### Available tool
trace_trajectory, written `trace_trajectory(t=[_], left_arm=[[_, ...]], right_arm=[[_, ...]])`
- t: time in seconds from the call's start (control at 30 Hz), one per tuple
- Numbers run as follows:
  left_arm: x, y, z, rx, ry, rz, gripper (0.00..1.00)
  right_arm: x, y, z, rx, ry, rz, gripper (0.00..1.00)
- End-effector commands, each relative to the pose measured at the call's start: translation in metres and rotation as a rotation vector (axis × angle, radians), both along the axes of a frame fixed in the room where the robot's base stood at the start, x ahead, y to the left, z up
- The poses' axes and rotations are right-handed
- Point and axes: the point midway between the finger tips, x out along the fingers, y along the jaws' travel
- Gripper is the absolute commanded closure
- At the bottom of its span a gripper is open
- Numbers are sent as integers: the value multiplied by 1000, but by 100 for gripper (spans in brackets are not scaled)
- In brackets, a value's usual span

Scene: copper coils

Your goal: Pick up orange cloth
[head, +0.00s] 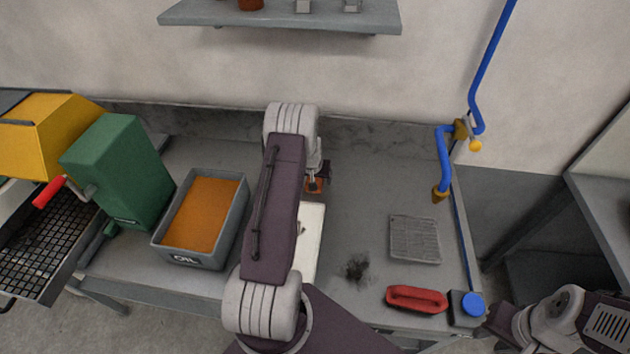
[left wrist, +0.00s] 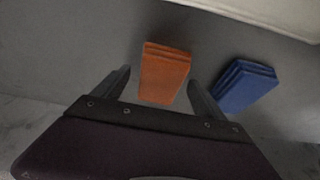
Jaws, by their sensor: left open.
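The orange cloth (left wrist: 163,73) is a small folded stack in the left wrist view, between the two fingers of my left gripper (left wrist: 160,88). The fingers stand apart, one on each side of it, with a gap showing; I cannot tell the height between them. In the head view only a bit of the orange cloth (head: 314,187) shows by my left gripper (head: 319,181), mostly hidden by my arm. My left gripper is open and empty. My right gripper (head: 499,319) is at the lower right of the head view, its finger opening unclear.
A folded blue cloth (left wrist: 246,86) lies right of the orange one in the left wrist view. A grey oil bin (head: 164,244) and green machine (head: 118,170) stand left. A metal grate (head: 414,239), red handle (head: 416,299) and blue pipe (head: 443,160) are right.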

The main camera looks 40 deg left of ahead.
Motion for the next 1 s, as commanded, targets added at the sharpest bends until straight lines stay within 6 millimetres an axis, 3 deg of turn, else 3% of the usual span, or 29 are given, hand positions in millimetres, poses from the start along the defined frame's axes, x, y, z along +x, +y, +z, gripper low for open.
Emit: trace_trajectory(t=[0.07, 0.2, 0.3, 0.67, 0.87, 1.0], left_arm=[[0, 0, -1, 0, 0, 0, 24], [0, 0, -1, 0, 0, 0, 63], [0, 0, 0, 0, 0, 0, 84], [1, 0, 9, 1, -3, 0, 84], [1, 0, 44, 2, -4, 0, 84], [26, -19, 60, 2, -3, -6, 84]], right_arm=[[0, 0, -1, 0, 0, 0, 67], [0, 0, -1, 0, 0, 0, 67], [0, 0, -1, 0, 0, 0, 67], [0, 0, 2, 0, 0, 0, 67], [0, 0, -6, 0, 0, 0, 67], [0, 0, -10, 0, 0, 0, 67]])
